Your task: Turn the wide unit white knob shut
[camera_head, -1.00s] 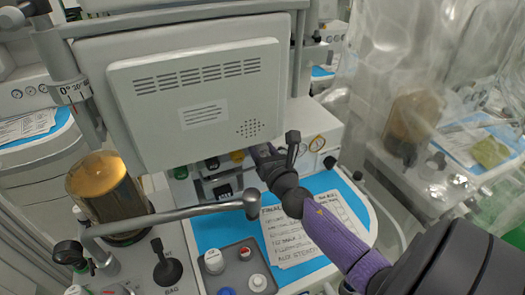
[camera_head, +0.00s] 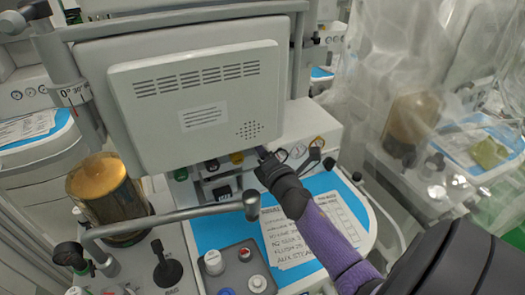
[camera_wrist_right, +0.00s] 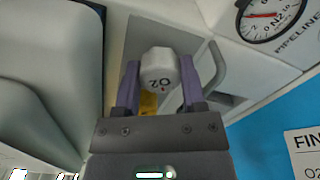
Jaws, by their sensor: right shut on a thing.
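The white knob (camera_wrist_right: 158,68) is an angular cap marked O2, seen in the right wrist view on the front of the grey-white unit. My right gripper (camera_wrist_right: 160,84) has its purple fingers on both sides of the knob and is shut on it. The O2 marking appears upside down. In the head view my right gripper (camera_head: 264,155) reaches under the lower right edge of the monitor, which hides the knob and fingertips. My left gripper is not in view.
The monitor (camera_head: 200,105) overhangs the work area. A metal arm (camera_head: 170,216) crosses in front. A grey handle (camera_wrist_right: 214,68) and a pipeline gauge (camera_wrist_right: 270,15) are right of the knob.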

